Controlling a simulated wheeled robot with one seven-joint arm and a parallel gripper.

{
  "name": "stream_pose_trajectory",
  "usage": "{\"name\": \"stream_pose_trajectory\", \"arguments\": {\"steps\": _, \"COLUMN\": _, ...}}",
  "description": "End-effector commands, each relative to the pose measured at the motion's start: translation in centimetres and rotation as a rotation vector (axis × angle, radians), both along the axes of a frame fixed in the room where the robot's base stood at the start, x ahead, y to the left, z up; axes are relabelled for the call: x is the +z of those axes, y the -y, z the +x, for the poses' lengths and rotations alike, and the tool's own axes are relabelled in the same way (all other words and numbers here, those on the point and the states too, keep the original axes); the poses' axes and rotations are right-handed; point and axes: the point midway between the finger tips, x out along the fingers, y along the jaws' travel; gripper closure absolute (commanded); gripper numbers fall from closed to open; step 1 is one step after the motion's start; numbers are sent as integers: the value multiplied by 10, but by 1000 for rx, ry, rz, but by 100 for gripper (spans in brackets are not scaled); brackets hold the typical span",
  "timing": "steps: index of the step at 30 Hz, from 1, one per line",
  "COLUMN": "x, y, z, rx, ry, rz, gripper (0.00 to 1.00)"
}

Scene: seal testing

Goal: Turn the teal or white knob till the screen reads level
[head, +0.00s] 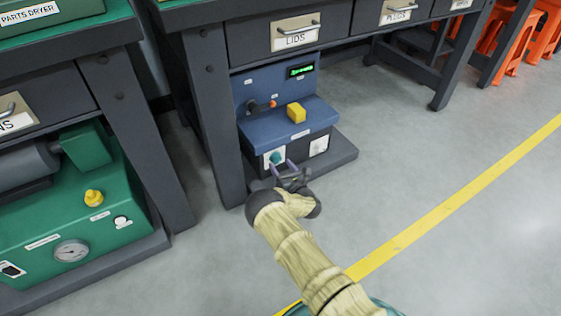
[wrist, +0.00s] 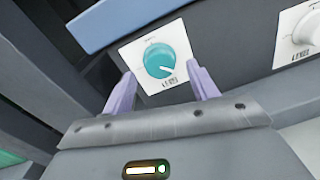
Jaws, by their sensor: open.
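The teal knob (wrist: 160,60) sits on a white plate on the dark front of the blue machine, with a white pointer mark toward its lower right. It also shows in the head view (head: 275,157), close to my fingertips. The white knob (wrist: 310,28) is on its own plate to the right, partly cut off in the wrist view; in the head view it is small (head: 319,145). The screen (head: 300,71) shows green characters too small to read. My gripper (wrist: 163,82) is open, its two purple fingers on either side of the teal knob's lower part; contact cannot be told.
The blue machine (head: 270,85) stands on a dark base under a bench with drawers. A bench leg (head: 212,120) is close on the left. Grey floor is clear to the right.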

Motion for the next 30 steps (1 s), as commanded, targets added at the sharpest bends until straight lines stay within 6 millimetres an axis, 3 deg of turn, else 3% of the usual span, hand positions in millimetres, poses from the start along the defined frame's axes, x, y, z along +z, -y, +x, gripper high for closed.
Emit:
{"name": "stream_pose_trajectory", "arguments": {"steps": 6, "x": -1, "y": -13, "z": 7, "rx": 2, "ry": 0, "rz": 0, "gripper": 41}}
{"name": "stream_pose_trajectory", "arguments": {"steps": 14, "x": 0, "y": -12, "z": 8, "rx": 0, "ry": -1, "rz": -1, "gripper": 41}}
{"name": "stream_pose_trajectory", "arguments": {"steps": 15, "x": 0, "y": -12, "z": 8, "rx": 0, "ry": -1, "rz": -1, "gripper": 43}}
{"name": "stream_pose_trajectory", "arguments": {"steps": 22, "x": 0, "y": -12, "z": 8, "rx": 0, "ry": -1, "rz": -1, "gripper": 86}}
{"name": "stream_pose_trajectory", "arguments": {"steps": 30, "x": 1, "y": -12, "z": 8, "rx": -1, "ry": -9, "rz": 12, "gripper": 86}}
